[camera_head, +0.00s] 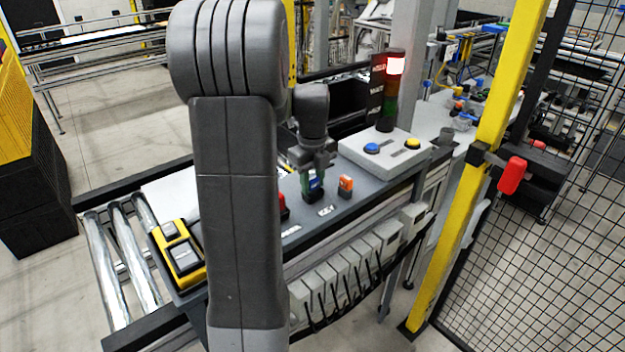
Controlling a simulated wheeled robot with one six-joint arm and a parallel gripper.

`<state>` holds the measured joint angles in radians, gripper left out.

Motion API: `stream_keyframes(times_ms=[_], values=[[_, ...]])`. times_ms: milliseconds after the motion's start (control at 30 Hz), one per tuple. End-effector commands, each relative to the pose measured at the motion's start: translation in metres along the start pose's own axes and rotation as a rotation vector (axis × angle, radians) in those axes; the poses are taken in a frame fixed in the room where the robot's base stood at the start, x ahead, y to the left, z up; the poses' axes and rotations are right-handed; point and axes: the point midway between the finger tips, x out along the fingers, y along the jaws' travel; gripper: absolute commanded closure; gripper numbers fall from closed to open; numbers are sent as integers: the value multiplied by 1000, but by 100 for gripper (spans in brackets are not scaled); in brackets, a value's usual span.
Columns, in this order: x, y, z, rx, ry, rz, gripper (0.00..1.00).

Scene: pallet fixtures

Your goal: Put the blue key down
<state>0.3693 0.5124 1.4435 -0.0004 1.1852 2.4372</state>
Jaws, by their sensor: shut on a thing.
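My gripper (313,182) hangs pointing down over the dark grey bench top and is shut on the blue key (316,184). Only a small blue part of the key shows between and beside the fingers. A dark block shows right under the gripper; I cannot tell whether the key touches it or the surface. A white label marked KEY (326,211) lies on the bench just in front of the gripper.
An orange key-like piece (345,185) stands close right of my gripper, and a red piece (284,209) stands left, partly hidden by my arm. Behind right is a light grey box (385,155) with blue and yellow buttons and a stack light (389,90). A yellow-black device (180,252) sits left.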

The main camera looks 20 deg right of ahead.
Motion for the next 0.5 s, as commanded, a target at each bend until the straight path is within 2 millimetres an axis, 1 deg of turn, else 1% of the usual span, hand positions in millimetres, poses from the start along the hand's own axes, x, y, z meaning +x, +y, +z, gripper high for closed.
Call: stream_keyframes(times_ms=[167,267,300,367,400,500], values=[[0,0,0,0,0,0,90],[4,0,0,0,0,0,90],[3,0,0,0,0,0,62],[2,0,0,0,0,0,50],[2,0,0,0,0,0,46],[2,0,0,0,0,0,46]])
